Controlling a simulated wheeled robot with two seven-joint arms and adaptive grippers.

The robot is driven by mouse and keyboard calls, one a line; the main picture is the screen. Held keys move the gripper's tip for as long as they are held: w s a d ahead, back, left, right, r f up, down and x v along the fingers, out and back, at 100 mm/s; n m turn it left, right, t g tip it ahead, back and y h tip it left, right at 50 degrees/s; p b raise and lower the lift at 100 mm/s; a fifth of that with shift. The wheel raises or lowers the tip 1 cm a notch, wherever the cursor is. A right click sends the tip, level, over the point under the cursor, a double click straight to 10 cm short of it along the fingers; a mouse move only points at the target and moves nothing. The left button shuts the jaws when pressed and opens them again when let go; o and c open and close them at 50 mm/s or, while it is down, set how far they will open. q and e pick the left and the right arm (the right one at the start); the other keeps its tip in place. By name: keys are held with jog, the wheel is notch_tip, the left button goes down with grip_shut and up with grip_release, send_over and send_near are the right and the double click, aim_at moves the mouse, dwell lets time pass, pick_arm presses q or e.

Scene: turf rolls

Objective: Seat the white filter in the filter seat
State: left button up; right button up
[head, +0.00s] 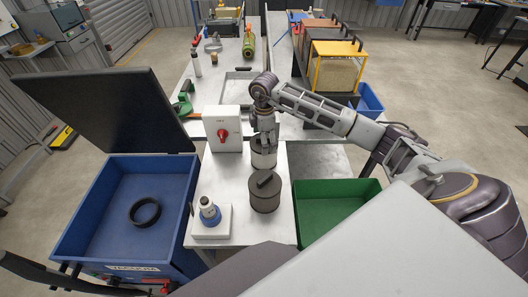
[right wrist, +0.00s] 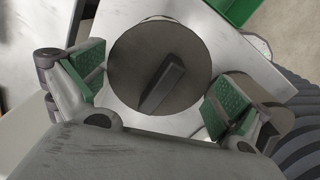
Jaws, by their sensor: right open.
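A pale cylinder (head: 264,158) stands upright on the metal bench top. It looks like the white filter, but I cannot be sure. A dark grey canister (head: 264,196) with a bar handle stands just in front of it. My right gripper (head: 264,138) points down at the pale cylinder and hides part of its top. In the right wrist view, my right gripper (right wrist: 155,95) is open, with one finger on each side of a round grey top (right wrist: 135,65) with a bar handle. I cannot tell whether it is touched. I cannot make out the filter seat.
A white box (head: 222,128) with a red knob stands left of the pale cylinder. A blue-and-white fitting (head: 209,213) on a white block is at the front left. A blue bin (head: 110,215) holds a black ring (head: 145,211). A green bin (head: 335,210) is at the right.

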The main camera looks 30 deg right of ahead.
jog(key=shift+f+p, duration=0.45)
jog(key=shift+f, duration=1.7)
jog(key=c, duration=0.9)
jog(key=shift+w+r, duration=0.1)
jog(key=shift+r, duration=0.1)
jog(key=shift+r+b, duration=0.75)
jog(key=shift+r, duration=4.1)
